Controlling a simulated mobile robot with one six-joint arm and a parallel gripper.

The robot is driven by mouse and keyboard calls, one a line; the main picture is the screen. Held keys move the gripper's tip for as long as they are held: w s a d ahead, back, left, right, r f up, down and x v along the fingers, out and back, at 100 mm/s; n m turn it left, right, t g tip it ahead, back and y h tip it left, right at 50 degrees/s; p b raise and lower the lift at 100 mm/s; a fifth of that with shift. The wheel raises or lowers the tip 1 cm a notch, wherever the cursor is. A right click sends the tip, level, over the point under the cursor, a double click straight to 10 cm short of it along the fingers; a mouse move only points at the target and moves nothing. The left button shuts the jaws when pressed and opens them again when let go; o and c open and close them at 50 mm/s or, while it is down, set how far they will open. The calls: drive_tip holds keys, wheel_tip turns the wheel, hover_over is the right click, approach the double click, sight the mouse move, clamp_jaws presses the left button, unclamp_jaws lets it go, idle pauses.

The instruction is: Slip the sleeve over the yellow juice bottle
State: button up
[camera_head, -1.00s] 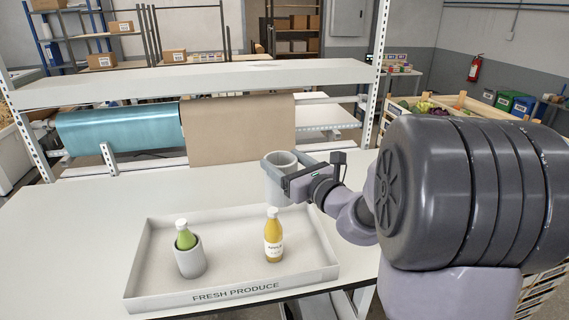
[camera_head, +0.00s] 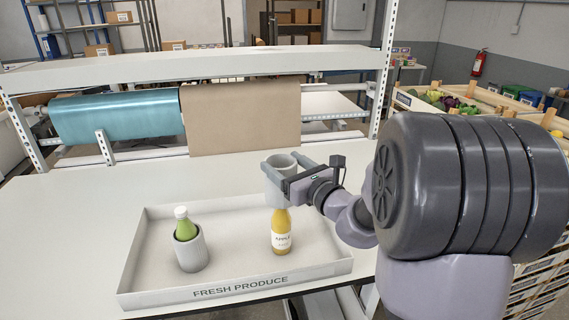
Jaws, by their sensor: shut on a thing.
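The yellow juice bottle (camera_head: 281,238) stands upright in the tray, with an "APPLE" label on its front. My gripper (camera_head: 281,170) is shut on a grey sleeve (camera_head: 275,194), an open-topped cylinder held upright. The sleeve is in line with the bottle's top in this view and covers its cap and neck from sight. I cannot tell whether the bottle's top is inside the sleeve or behind it. The bottle's body and label stay uncovered below it.
A green bottle (camera_head: 184,227) stands in another grey sleeve (camera_head: 192,255) at the tray's left. The low white "FRESH PRODUCE" tray (camera_head: 325,268) sits on the white table (camera_head: 80,215). Behind are a brown paper roll (camera_head: 240,120), a teal roll (camera_head: 115,117) and a shelf (camera_head: 200,66).

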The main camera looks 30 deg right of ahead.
sight(286, 216)
drive_tip(key=shift+f+b, duration=6.85)
drive_tip(key=shift+f, duration=1.3)
drive_tip(key=o, duration=0.9)
drive_tip(key=shift+c, duration=0.2)
